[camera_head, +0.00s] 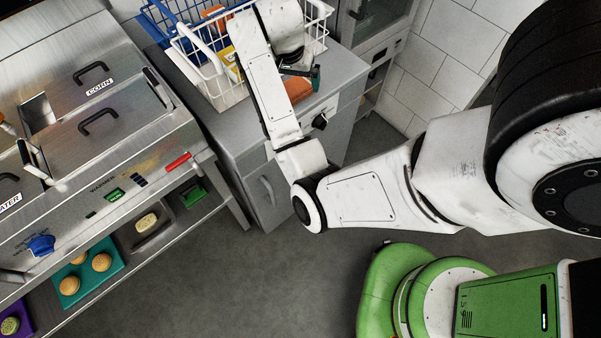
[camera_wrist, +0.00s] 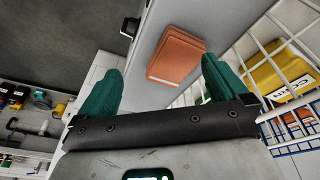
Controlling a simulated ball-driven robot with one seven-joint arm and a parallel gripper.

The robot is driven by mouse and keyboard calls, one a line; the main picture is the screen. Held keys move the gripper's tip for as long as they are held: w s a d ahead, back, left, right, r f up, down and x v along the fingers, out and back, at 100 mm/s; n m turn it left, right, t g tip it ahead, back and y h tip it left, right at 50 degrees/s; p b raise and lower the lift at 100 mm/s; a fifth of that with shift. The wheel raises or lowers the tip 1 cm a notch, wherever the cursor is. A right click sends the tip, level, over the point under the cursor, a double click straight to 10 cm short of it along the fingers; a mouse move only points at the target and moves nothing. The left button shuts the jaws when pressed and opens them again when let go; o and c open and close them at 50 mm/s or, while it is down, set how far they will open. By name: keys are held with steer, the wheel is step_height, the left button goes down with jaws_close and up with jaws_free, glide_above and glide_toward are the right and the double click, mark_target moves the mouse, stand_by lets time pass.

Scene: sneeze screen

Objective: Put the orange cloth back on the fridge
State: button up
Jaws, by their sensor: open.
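The orange cloth (camera_wrist: 175,55) is folded into a flat rectangle in the wrist view. It lies on a grey top, beside the white wire basket. In the head view the cloth (camera_head: 297,89) shows partly, close to my gripper. My gripper (camera_wrist: 160,65) is open, with its two dark green fingers apart and nothing held. The cloth appears between and beyond the fingertips; the height gap is unclear. In the head view one finger (camera_head: 316,78) shows by the cloth. The grey unit (camera_head: 240,150) under the cloth has a door handle; I cannot tell whether it is the fridge.
The white wire basket (camera_head: 205,75) holds yellow, blue and orange items. A steel counter (camera_head: 120,150) with lidded wells and a lower shelf is at left. A tall cabinet with a glass door (camera_head: 375,15) stands behind. Grey floor (camera_head: 250,285) is clear between.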

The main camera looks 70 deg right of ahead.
steer(key=s+a+f+n+y, duration=0.1)
steer(key=s+a+f+n, duration=0.2)
steer(key=a, duration=0.6)
steer(key=s+a+f+n+t, duration=0.1)
steer(key=s+a+f+n, duration=0.2)
steer(key=a+n, duration=0.5)
steer(key=s+a+f+n+y, duration=0.1)
steer(key=s+a+f+n, duration=0.2)
steer(key=a, duration=0.7)
steer(key=s+n, duration=0.1)
steer(key=n, duration=0.1)
steer(key=shift+f+n+y, duration=0.25)
steer(key=shift+n+y, duration=0.05)
steer(key=shift+s, duration=0.1)
